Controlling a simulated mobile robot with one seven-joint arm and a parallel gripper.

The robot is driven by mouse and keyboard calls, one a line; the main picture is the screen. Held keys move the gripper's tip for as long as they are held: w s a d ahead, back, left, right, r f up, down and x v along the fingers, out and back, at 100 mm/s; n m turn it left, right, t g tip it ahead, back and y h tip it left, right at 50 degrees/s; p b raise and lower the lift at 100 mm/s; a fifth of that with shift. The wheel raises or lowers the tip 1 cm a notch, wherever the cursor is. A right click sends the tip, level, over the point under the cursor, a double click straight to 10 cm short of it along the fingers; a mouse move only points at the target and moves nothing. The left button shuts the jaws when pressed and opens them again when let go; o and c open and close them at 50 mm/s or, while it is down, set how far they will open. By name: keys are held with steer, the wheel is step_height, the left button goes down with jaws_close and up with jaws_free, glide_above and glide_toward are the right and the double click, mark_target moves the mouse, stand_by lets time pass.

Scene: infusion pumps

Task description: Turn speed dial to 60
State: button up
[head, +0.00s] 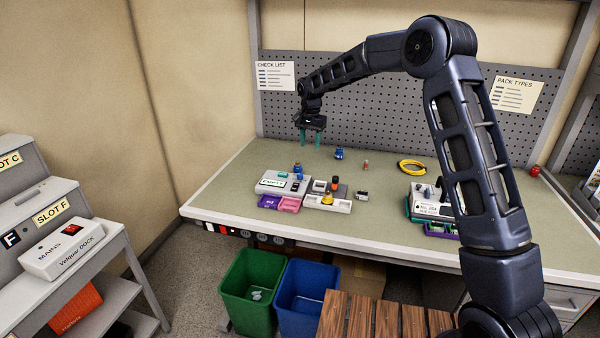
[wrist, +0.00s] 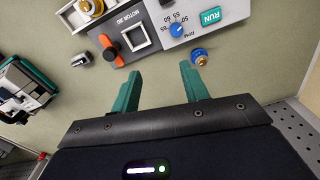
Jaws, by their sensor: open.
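The blue speed dial (wrist: 177,30) is on the light-grey face of a pump unit in the wrist view. Numbers from 50 to 65 and the word RPM are printed around it; its exact pointer reading is too small to tell. A green RUN button (wrist: 211,17) is beside it. The pump unit (head: 272,183) is on the bench in the head view. My gripper (head: 311,137) is above the bench behind the pump, pointing down. In the wrist view my gripper (wrist: 161,72) has its two green fingers apart with nothing between them; the dial is beyond them, not touched.
A blue-and-brass part (wrist: 200,57) stands close to the pump, near my right finger. A module with an orange-and-black knob (wrist: 109,46) adjoins the pump.

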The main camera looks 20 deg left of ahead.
glide_above(300, 173)
step_height(300, 173, down, 4)
step_height(300, 173, down, 10)
steer(key=shift+s+f, duration=0.15)
stand_by(0.3)
steer(key=shift+c, duration=0.3)
jaws_close()
